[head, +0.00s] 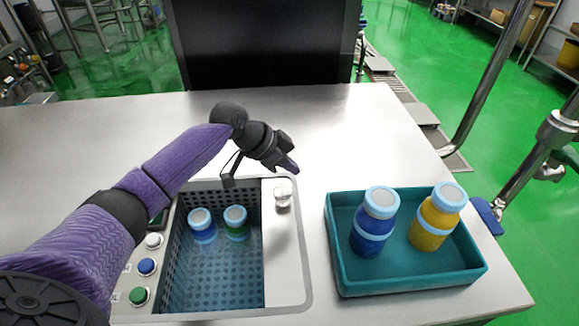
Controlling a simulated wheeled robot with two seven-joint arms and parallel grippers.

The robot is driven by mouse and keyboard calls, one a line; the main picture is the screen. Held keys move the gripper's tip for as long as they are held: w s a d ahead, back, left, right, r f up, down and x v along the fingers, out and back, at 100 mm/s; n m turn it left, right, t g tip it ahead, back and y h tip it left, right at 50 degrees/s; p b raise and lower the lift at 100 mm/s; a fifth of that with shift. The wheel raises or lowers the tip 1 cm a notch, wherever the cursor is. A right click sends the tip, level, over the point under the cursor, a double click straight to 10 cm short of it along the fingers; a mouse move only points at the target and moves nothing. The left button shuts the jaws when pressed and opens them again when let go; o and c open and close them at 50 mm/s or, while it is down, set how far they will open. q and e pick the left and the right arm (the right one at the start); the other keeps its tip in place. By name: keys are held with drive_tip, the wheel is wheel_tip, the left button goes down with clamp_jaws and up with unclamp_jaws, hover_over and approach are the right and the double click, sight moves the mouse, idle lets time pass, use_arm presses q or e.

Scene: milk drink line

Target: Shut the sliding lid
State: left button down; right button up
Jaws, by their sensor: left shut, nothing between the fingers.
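A sunken bin (190,275) with perforated dark walls is set in the steel counter and stands open. The pale sliding lid (283,255) shows as a narrow strip along the bin's right side, with a clear round knob (282,195) near its far end. Two bottles with light-blue caps, one blue (203,230) and one green (236,229), stand inside the bin. My left gripper (290,167) is shut and empty, just beyond the knob in the picture. I cannot tell whether it touches the knob. My right gripper is out of view.
A teal tray (410,281) right of the bin holds a blue bottle (371,226) and a yellow bottle (430,225). Buttons (147,267) line the bin's left side, partly near my left arm. A dark panel (265,45) stands behind the counter. The far counter is clear.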

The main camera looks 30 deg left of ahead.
use_arm(q)
drive_tip(key=b+x, duration=0.4)
drive_tip(key=x, duration=0.4)
drive_tip(key=shift+s+a+f, duration=0.1)
drive_tip(key=shift+f, duration=0.2)
drive_tip(key=shift+s+a+r, duration=0.2)
drive_tip(key=shift+s+a, duration=0.4)
drive_tip(key=shift+s+a+r, duration=0.15)
drive_tip(key=shift+s+a, duration=0.45)
drive_tip(key=shift+s+a+r, duration=0.1)
drive_tip(key=shift+s+a, duration=0.1)
drive_tip(key=shift+s, duration=0.15)
